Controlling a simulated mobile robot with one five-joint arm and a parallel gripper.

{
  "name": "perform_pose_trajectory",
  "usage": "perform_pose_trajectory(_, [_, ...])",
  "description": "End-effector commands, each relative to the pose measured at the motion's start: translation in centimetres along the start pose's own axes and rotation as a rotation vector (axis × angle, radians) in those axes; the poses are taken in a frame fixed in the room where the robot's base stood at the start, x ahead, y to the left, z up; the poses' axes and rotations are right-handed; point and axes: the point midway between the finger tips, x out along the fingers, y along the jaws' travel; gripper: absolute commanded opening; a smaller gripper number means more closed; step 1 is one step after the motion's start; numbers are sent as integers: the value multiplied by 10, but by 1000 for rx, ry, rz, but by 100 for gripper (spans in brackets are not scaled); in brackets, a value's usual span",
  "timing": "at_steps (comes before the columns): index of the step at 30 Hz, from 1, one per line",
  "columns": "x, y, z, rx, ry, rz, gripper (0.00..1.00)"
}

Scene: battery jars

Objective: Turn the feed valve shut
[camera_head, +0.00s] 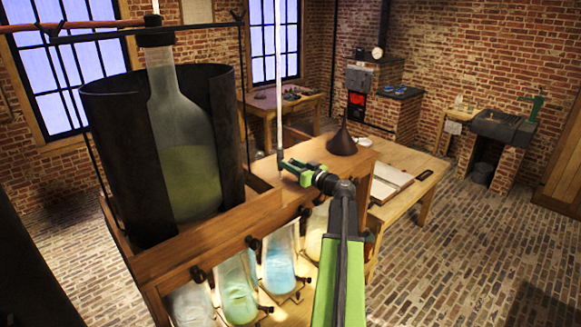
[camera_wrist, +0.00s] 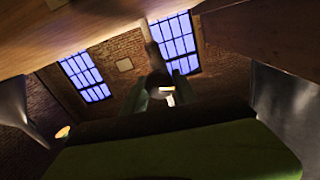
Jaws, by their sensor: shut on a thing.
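My gripper (camera_head: 290,170) reaches over the wooden stand, with its green jaws at the foot of a thin pale upright tube (camera_head: 279,80). The jaws are shut on a small part there, which looks like the feed valve; they mostly hide it, and I cannot tell which way its handle points. In the wrist view my fingertips (camera_wrist: 162,90) close around a small, dark, blurred shape. A large glass bottle (camera_head: 185,130) with greenish liquid stands within a dark open casing (camera_head: 115,140) left of the gripper.
A dark funnel (camera_head: 342,143) stands right behind the gripper. An open book (camera_head: 388,183) lies on the table. Brick floor is free at right.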

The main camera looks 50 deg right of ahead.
Motion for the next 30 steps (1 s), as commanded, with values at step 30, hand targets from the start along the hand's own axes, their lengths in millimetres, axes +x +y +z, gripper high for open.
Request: perform_pose_trajectory(30, [0, 6, -1, 926, 10, 2, 0])
